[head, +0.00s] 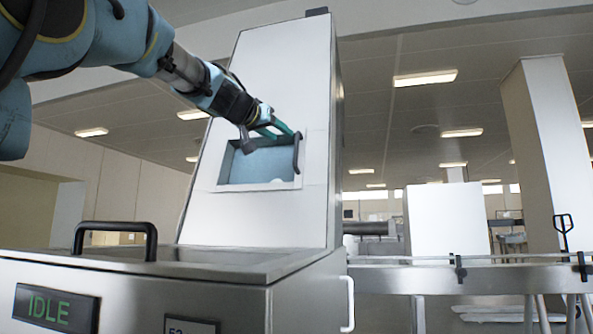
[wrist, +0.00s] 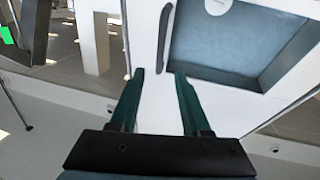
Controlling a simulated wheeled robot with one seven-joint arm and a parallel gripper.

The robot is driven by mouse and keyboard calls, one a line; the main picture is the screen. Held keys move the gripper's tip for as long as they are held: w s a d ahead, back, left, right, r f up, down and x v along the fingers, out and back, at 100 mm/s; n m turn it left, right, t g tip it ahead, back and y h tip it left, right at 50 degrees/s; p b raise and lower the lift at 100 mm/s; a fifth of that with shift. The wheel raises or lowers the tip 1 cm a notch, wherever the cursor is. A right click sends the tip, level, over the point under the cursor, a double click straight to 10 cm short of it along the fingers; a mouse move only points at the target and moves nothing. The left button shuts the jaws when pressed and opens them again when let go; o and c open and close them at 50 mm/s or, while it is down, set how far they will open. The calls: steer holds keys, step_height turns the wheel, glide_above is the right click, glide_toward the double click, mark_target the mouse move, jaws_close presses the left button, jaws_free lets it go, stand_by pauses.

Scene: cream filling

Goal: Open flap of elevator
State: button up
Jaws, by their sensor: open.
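The elevator (head: 290,60) is a tall white metal casing that stands behind a steel housing. Its front has a framed rectangular recess (head: 262,165) with a bluish interior, also seen in the wrist view (wrist: 222,48). A dark curved handle (head: 297,153) stands at the recess's right edge in the head view; it also shows in the wrist view (wrist: 165,40). I cannot tell the flap's exact position. My gripper (head: 283,133) has its green fingers apart near the handle. In the wrist view the gripper (wrist: 160,72) is empty, with the handle ahead between the fingertips, apart from them.
The steel housing (head: 200,282) with a black top handle (head: 115,232) and a green IDLE display (head: 57,308) fills the lower left. A conveyor (head: 455,278) with rails runs right. A pale pillar (head: 553,150) stands behind it.

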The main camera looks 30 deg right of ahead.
mark_target(296, 146)
steer(key=p+x, duration=0.6)
steer(key=x, duration=0.4)
steer(key=shift+f, duration=0.15)
steer(key=shift+w+d+f, duration=0.15)
steer(key=shift+w+d, duration=0.1)
steer(key=shift+d, duration=0.05)
jaws_close()
stand_by(1.0)
